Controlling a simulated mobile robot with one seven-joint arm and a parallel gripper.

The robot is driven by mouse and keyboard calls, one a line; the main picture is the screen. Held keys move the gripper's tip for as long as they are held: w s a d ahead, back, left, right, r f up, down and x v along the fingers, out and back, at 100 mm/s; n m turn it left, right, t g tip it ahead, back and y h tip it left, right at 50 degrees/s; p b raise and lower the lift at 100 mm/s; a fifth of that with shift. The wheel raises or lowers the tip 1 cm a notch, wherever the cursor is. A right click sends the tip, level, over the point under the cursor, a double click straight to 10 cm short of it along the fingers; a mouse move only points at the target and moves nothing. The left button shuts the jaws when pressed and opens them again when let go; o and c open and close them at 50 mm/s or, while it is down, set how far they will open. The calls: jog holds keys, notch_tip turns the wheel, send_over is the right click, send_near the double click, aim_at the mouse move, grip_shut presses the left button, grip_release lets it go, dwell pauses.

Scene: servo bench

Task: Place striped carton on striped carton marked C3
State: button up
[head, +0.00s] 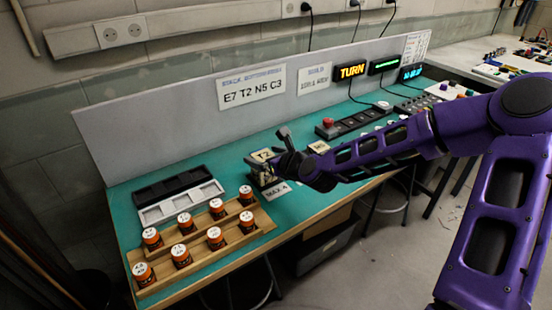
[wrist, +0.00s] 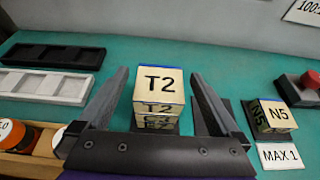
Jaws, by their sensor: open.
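A cream carton marked T2 (wrist: 159,85) tops a stack between my fingers in the wrist view; it also shows in the head view (head: 261,155). At least one more carton (wrist: 158,122) lies under it, its marking too foreshortened and hidden to read. My gripper (wrist: 160,76) is open, one finger on each side of the stack, with gaps visible. In the head view my gripper (head: 270,150) partly covers the stack. A carton marked N5 (wrist: 273,115) sits apart to the right, also in the head view (head: 319,147). I cannot make out a C3 mark on any carton.
A card MAX 1 (wrist: 281,155) lies before N5, and a card MAX 4 (head: 276,190) before the stack. Black (head: 172,187) and white (head: 180,204) trays and a wooden rack (head: 265,220) of orange jars stand left.

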jog(key=p+v, duration=0.2)
jog(key=v, duration=0.9)
jog(key=shift+d, duration=0.15)
